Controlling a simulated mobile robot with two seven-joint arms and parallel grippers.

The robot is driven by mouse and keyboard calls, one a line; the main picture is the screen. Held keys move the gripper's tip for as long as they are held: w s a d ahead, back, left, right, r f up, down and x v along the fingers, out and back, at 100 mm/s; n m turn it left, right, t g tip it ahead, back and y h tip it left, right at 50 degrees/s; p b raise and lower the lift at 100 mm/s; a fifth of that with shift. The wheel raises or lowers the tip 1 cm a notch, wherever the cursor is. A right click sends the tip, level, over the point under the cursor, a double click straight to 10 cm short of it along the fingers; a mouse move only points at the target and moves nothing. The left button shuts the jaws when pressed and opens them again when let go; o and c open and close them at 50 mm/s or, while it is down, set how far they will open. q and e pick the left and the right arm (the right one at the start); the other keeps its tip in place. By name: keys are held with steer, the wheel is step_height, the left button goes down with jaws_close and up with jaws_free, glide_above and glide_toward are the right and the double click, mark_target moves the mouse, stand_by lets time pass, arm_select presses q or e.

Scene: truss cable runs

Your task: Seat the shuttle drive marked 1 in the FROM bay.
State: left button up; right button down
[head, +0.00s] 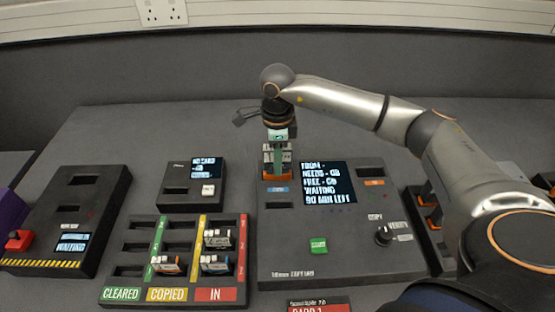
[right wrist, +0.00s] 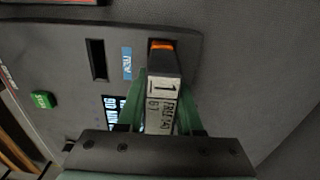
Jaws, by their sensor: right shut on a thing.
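My right gripper (right wrist: 168,108) has green fingers and is shut on the shuttle drive (right wrist: 162,88), which has a white label marked 1 and an orange end. In the head view the drive (head: 277,174) is upright at the copier's (head: 270,245) upper left, just above the blue FROM label (head: 279,189). The FROM label (right wrist: 127,62) is beside the drive in the right wrist view. The drive hides the bay opening under it, so I cannot tell how deep it sits. My left gripper is not in view.
An open slot (head: 280,205) lies below the FROM label. The copier screen (head: 328,183) is right of the drive. A card rack (head: 127,271) with several cards, a small reader (head: 172,190) and a striped unit (head: 90,205) stand left. Orange-ended drives (head: 428,198) stand right, partly behind my arm.

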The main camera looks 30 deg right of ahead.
steer(key=shift+f+b, duration=0.5)
steer(key=shift+f, duration=0.1)
stand_by(0.3)
steer(key=shift+c, duration=2.4)
jaws_free()
steer(key=shift+o, duration=0.3)
steer(key=shift+o, duration=1.3)
steer(key=shift+r, duration=0.15)
steer(key=shift+r+p, duration=2.7)
steer(key=shift+r, duration=0.95)
